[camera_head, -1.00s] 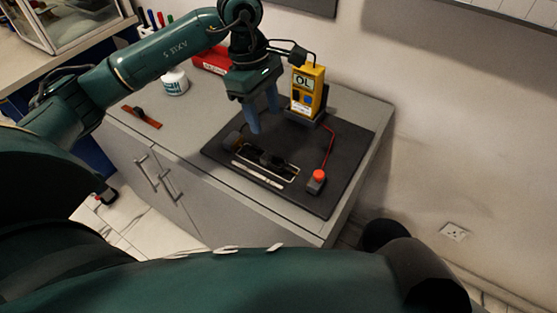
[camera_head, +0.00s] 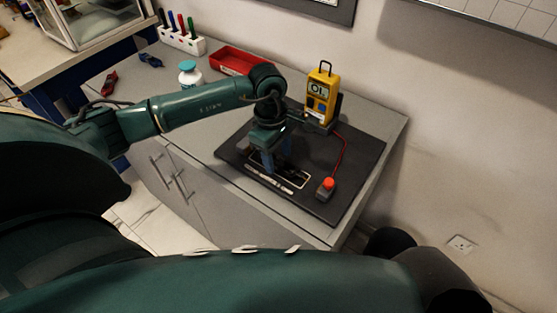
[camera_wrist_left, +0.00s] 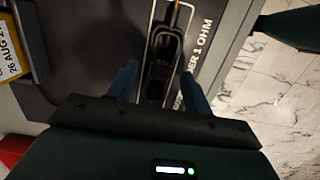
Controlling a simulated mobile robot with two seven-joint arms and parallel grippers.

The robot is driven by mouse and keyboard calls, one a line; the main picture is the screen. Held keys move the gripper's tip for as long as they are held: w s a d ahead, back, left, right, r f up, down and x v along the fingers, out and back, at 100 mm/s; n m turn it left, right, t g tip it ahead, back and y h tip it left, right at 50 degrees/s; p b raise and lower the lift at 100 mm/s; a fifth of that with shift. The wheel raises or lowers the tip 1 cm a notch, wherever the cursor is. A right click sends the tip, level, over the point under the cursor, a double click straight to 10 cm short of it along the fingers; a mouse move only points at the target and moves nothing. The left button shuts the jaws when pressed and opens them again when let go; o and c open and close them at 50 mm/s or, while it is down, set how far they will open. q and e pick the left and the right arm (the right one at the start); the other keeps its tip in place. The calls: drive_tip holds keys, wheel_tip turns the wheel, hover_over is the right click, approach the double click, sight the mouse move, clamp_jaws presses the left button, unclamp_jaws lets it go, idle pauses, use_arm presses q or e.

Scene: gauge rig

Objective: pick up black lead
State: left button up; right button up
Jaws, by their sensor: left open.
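The black lead (camera_wrist_left: 165,48) shows in the left wrist view as a dark, looped or block-like body inside a pale outline on the black mat (camera_head: 345,205). Something thin and yellowish shows at its far end. My left gripper (camera_wrist_left: 158,88) is open, its two blue fingers on either side of the lead's near part. In the head view my left gripper (camera_head: 273,163) is low over the outlined area and hides most of the lead. Whether the fingers touch it, I cannot tell. My right gripper is not in view.
A yellow meter (camera_head: 320,98) stands upright at the mat's back. A red wire runs from it to a red-topped block (camera_head: 327,187) at the right. A red tray (camera_head: 238,61), a white bottle (camera_head: 190,76) and a marker rack (camera_head: 182,41) stand farther left.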

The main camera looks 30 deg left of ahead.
use_arm(q)
drive_tip(key=shift+f, duration=0.45)
drive_tip(key=shift+c, duration=0.2)
clamp_jaws()
